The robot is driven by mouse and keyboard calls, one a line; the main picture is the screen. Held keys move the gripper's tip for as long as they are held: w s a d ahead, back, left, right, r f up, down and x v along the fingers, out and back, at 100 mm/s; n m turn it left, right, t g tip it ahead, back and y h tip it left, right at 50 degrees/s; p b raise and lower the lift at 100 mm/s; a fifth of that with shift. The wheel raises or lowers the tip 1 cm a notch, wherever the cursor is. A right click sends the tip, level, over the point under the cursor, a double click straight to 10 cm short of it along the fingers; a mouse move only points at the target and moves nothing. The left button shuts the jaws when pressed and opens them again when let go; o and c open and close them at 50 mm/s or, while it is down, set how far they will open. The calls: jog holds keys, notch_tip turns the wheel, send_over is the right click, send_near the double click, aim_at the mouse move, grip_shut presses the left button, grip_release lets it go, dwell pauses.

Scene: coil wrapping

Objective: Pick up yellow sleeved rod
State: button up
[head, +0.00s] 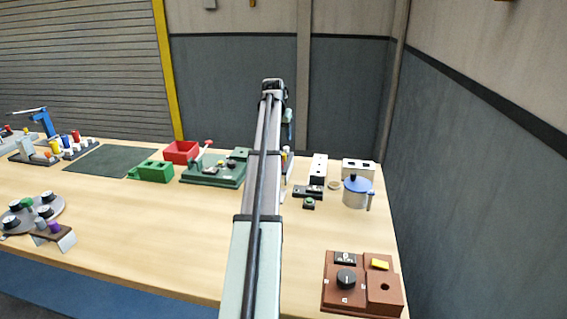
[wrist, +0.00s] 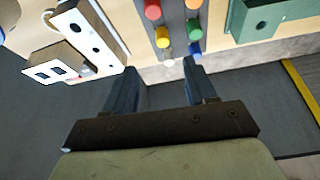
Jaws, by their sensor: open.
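The yellow sleeved rod (wrist: 162,37) shows in the wrist view in the left row of a dark rack (wrist: 174,14), between a red one and a white one. It appears to stand in the rack. My gripper (wrist: 160,68) is open and empty. Its two fingers point toward the near end of the rack, with the white and blue rods closest to the gap between them. I cannot tell the height between fingertips and rods. In the head view my arm hides most of this rack.
Other rods in the rack are red (wrist: 152,9), orange (wrist: 194,25), green (wrist: 195,46), white and blue. A white block with holes (wrist: 90,35) lies left and a green fixture (wrist: 265,18) right. A blue-lidded pot (head: 356,191) and a brown control box (head: 363,284) stand at the table's right.

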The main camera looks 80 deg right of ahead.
aim_at(283, 154)
jog(key=x, duration=1.2)
jog(key=shift+w+d+f, duration=0.2)
jog(key=shift+f, duration=0.15)
grip_shut()
